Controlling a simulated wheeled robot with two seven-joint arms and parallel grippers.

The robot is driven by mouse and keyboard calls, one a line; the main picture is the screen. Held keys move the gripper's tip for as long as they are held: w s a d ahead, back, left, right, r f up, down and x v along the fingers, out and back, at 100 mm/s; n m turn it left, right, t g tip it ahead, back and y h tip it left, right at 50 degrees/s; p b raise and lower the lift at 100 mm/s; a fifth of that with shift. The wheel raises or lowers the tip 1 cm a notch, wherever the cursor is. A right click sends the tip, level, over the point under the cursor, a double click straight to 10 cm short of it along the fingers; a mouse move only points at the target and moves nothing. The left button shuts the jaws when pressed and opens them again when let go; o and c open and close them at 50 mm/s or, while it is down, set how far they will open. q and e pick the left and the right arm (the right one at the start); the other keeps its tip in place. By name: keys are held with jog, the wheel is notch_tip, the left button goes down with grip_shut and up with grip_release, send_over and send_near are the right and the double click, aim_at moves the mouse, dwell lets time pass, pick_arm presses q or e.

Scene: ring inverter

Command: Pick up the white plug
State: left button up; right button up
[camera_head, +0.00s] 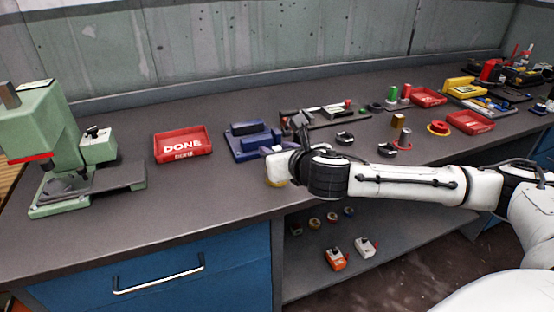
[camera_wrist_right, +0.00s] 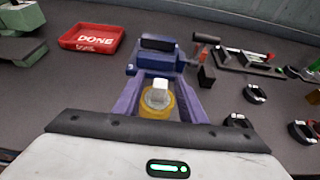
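A small white block-like piece, which looks like the white plug (camera_wrist_right: 157,94), sits on a round yellow base (camera_wrist_right: 158,108) in the right wrist view. It stands between the two purple fingers of my right gripper (camera_wrist_right: 158,97), which are apart on either side of it. I cannot tell whether either finger touches the yellow base. In the head view my right gripper (camera_head: 277,160) is low over the table near the front edge, and the yellow base (camera_head: 276,182) shows beneath it. My left gripper is not in view.
A blue fixture (camera_head: 246,139) stands just behind the gripper. The red DONE tray (camera_head: 183,157) and a green press (camera_head: 88,184) are to the left. Black rings (camera_head: 345,138) and other parts lie to the right. The front left tabletop is clear.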

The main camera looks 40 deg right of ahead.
grip_shut()
